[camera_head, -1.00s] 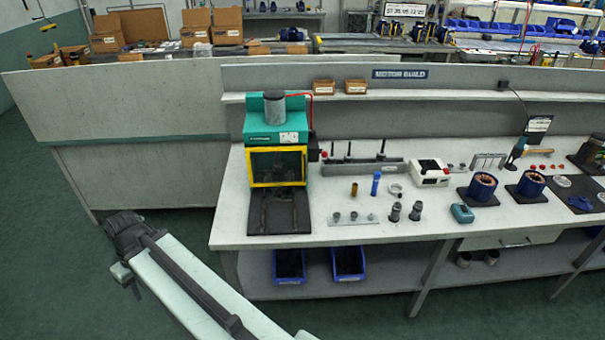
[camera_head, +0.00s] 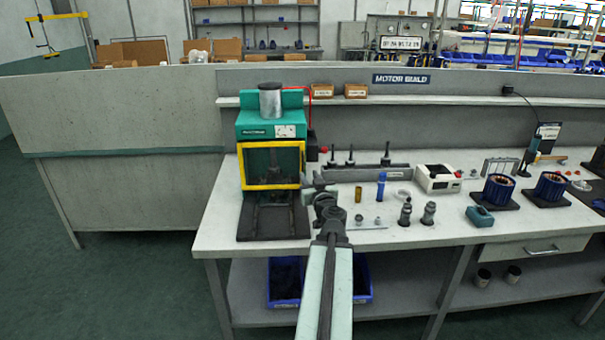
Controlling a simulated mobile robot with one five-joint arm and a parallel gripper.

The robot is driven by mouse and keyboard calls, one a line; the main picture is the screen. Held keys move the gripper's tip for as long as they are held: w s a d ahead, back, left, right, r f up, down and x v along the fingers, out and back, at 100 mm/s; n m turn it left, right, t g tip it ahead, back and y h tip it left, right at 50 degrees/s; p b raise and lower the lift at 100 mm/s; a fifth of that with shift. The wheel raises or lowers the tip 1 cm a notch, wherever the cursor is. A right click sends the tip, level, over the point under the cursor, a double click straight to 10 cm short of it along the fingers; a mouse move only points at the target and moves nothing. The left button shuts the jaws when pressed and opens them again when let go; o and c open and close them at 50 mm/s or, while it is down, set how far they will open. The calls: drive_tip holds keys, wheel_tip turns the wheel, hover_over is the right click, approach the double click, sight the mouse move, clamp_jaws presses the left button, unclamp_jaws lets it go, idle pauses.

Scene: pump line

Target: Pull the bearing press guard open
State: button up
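The bearing press (camera_head: 262,128) is a teal machine with a grey cylinder on top, at the left end of the workbench. Its guard (camera_head: 271,184) is a yellow-framed clear panel on the front, and it looks closed. A dark base plate (camera_head: 262,222) extends forward below it. My gripper (camera_head: 314,183) is at the end of my raised arm, just right of the guard's right edge. It is small and dark against the bench, so whether its fingers are apart is unclear. I cannot tell whether it touches the guard.
On the workbench (camera_head: 400,241), right of my gripper, stand a blue bottle (camera_head: 381,185), grey metal parts (camera_head: 405,213), a white box device (camera_head: 437,179) and motor stators (camera_head: 498,188). Blue bins (camera_head: 362,285) sit on the lower shelf. The floor at left is clear.

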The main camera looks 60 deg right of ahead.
sight(303, 167)
drive_tip(key=x, duration=0.7)
drive_tip(key=shift+w+d, duration=0.2)
drive_tip(key=shift+w, duration=0.1)
drive_tip(key=shift+c, duration=0.3)
clamp_jaws()
drive_tip(key=shift+s, duration=0.1)
idle(0.5)
